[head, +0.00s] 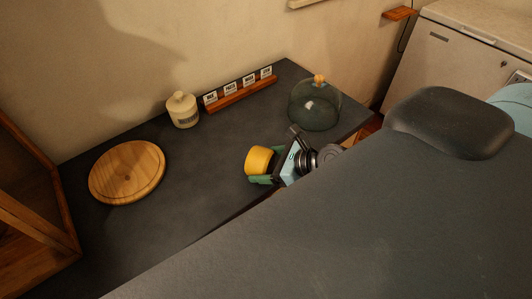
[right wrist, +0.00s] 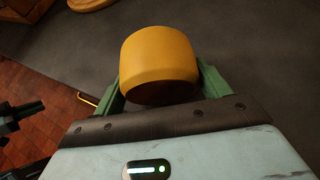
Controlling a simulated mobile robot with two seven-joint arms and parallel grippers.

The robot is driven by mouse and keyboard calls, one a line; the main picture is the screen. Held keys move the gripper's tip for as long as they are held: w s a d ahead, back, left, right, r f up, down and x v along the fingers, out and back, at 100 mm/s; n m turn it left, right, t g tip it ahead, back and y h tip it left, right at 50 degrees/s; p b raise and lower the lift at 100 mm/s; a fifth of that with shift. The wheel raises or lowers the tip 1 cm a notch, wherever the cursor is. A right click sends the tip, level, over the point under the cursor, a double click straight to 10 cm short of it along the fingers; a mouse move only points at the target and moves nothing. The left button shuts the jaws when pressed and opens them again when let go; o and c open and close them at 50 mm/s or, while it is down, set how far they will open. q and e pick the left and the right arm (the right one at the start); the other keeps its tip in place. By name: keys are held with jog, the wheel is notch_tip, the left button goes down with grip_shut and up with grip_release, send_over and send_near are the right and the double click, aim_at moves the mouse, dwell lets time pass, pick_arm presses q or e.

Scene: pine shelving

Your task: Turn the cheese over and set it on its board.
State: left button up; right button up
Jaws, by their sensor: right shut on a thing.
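The cheese (head: 258,160) is a yellow-orange cylinder. My right gripper (head: 262,173) is shut on it near the counter's front edge. In the right wrist view the cheese (right wrist: 160,62) sits between the two green fingers (right wrist: 160,80). Its underside looks darker there. I cannot tell if the cheese touches the counter. The round wooden board (head: 127,172) lies bare on the left part of the counter, well apart from the cheese.
A glass dome with a wooden knob (head: 315,108) stands at the right end of the dark counter (head: 200,160). A lidded cream jar (head: 183,110) and a wooden card holder (head: 240,92) stand along the wall. The counter between cheese and board is clear.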

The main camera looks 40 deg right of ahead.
jog(key=shift+f, duration=0.1)
dwell(0.3)
jog(key=o, duration=1.3)
jog(key=shift+f, duration=0.1)
jog(key=v, duration=0.8)
jog(key=shift+a, duration=0.1)
